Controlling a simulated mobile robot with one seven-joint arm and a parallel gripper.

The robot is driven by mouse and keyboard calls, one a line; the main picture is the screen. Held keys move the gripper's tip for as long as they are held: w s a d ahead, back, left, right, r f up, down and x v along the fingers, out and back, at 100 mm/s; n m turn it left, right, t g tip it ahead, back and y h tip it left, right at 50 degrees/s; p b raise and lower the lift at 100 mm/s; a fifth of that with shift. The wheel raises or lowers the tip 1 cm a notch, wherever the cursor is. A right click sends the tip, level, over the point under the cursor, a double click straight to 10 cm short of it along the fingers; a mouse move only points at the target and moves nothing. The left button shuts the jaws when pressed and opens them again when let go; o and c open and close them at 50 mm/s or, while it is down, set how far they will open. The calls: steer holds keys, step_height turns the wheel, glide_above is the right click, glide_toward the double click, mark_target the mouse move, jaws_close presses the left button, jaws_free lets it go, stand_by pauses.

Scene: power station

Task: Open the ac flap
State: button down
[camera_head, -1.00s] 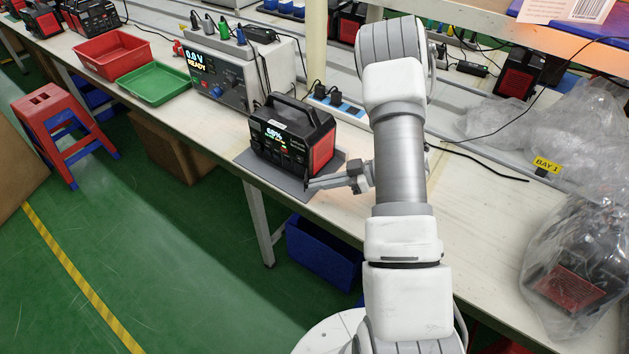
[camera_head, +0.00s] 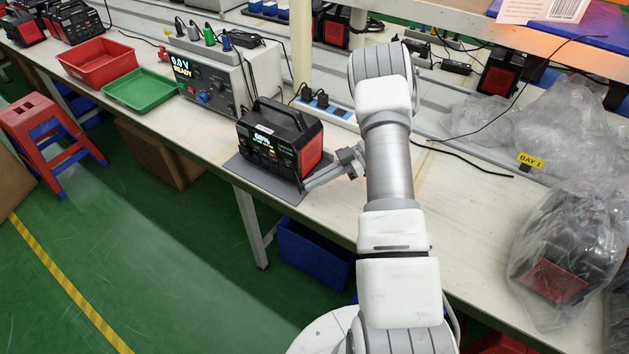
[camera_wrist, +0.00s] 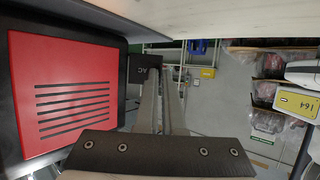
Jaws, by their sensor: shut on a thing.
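The power station (camera_head: 275,141) is a black box with a carry handle, a lit front display and a red side panel. It stands upright on a grey mat (camera_head: 240,168) on the bench. Its red panel (camera_wrist: 65,90) fills the left of the wrist view. The AC flap (camera_wrist: 139,68), a small black piece marked "AC", juts out past the station's front edge. My gripper (camera_head: 306,186) is at the station's lower front right corner, its fingers sloping down to the left. In the wrist view my gripper (camera_wrist: 153,76) is shut on the flap. The flap's hinge is hidden.
A grey test unit (camera_head: 215,80) with cables stands behind and left of the station. Red (camera_head: 97,65) and green (camera_head: 140,90) trays sit further left. A plastic-wrapped unit (camera_head: 560,260) is at right.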

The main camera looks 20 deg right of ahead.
steer(key=shift+r, duration=0.1)
steer(key=c, duration=1)
jaws_free()
steer(key=v, duration=1.7)
steer(key=shift+d, duration=0.25)
steer(key=shift+w, duration=0.1)
